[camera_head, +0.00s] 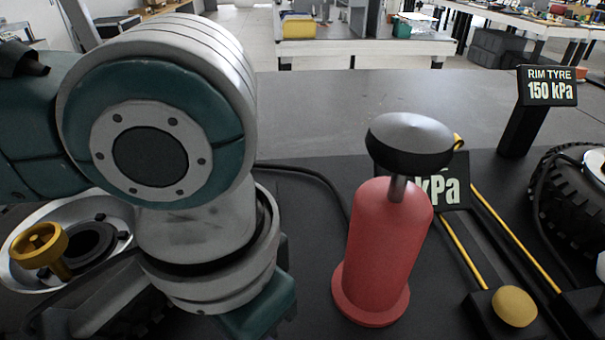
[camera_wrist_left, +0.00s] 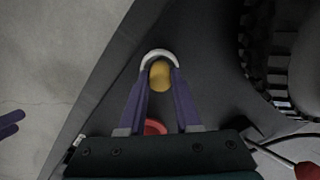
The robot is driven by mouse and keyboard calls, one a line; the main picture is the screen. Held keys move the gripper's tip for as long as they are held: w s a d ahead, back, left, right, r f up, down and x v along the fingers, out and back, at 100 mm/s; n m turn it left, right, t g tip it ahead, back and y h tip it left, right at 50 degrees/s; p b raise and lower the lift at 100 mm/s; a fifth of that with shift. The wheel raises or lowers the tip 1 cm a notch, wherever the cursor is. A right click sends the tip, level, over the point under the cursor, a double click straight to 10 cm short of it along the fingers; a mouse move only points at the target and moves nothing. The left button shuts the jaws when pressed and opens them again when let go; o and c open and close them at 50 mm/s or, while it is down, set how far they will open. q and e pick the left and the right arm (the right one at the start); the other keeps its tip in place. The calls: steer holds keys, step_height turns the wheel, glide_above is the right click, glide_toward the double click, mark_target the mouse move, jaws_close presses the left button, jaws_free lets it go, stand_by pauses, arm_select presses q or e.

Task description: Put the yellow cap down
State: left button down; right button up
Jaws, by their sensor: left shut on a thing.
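My left gripper (camera_wrist_left: 160,70) is in the left wrist view, with purple fingers and a pale curved tip. It is shut on the yellow cap (camera_wrist_left: 160,77), which sits between the fingertips. A dark surface lies below it. In the head view my left arm fills the left side, and its fingers and the held cap are hidden or outside the picture.
A red pump-like body with a black knob (camera_head: 378,250) stands upright in the middle. A gold knob (camera_head: 40,245) shows by a wheel rim at left. A yellow dome (camera_head: 515,306) sits on a black block at right, near a tyre (camera_head: 570,205). The grey tabletop (camera_head: 330,115) behind is clear.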

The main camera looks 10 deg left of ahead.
arm_select(q)
steer(key=shift+f, duration=0.2)
steer(key=c, duration=0.6)
jaws_free()
